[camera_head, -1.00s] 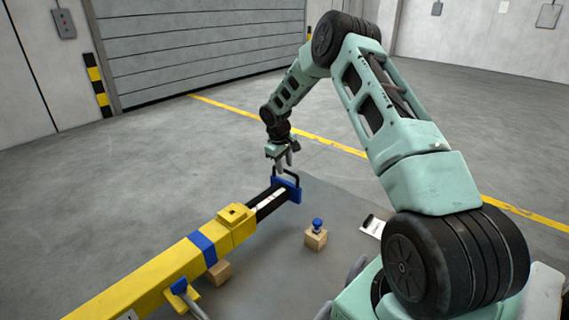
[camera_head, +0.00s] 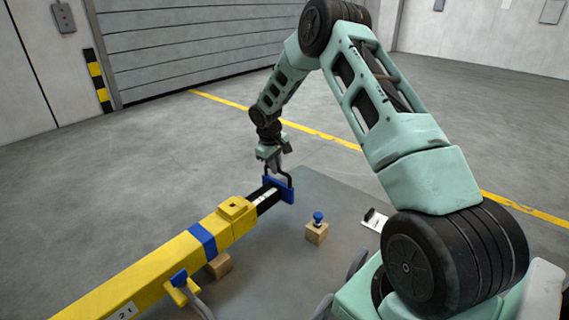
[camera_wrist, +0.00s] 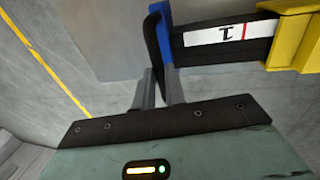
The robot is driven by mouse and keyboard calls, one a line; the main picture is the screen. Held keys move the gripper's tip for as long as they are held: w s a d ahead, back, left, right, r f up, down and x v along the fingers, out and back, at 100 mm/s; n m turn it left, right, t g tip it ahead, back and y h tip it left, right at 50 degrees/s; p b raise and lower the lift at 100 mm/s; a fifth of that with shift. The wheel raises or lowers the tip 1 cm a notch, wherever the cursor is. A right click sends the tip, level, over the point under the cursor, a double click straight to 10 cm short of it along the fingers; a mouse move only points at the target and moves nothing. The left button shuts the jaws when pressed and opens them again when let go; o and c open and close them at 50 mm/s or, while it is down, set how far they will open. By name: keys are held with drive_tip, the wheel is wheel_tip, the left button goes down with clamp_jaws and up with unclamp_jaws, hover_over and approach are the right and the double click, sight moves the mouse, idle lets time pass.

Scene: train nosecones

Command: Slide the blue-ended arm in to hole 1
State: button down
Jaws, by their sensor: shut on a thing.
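The blue-ended arm is a black bar (camera_head: 268,200) sticking out of the yellow beam (camera_head: 190,253), with a blue end plate (camera_head: 285,193) and a black handle. In the wrist view its white label (camera_wrist: 218,34) shows a "1" and a red line, beside the yellow sleeve (camera_wrist: 300,42). A short length of black bar shows between the blue end (camera_wrist: 164,38) and the sleeve. My gripper (camera_head: 278,170) is shut on the black handle at the blue end; it also shows in the wrist view (camera_wrist: 160,88). The handle's grasped part is partly hidden by the fingers.
A wooden block with a blue knob (camera_head: 317,230) stands on the grey mat, right of the beam. Another wooden block (camera_head: 220,265) sits under the beam. A blue-topped clamp (camera_head: 180,279) is at the beam's side. A white card (camera_head: 375,220) lies further right.

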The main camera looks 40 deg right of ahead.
sight(269, 188)
drive_tip(key=shift+s+a, duration=0.2)
drive_tip(key=shift+a, duration=1.7)
drive_tip(key=c, duration=1.5)
unclamp_jaws()
drive_tip(key=shift+a, duration=0.15)
drive_tip(key=shift+o, duration=0.2)
drive_tip(key=shift+b, duration=0.3)
drive_tip(key=shift+r, duration=0.35)
drive_tip(key=a+r+b, duration=0.3)
drive_tip(key=r, duration=1.3)
drive_tip(key=shift+s+r+b, duration=0.2)
drive_tip(key=shift+s+b, duration=0.05)
drive_tip(key=shift+b, duration=0.15)
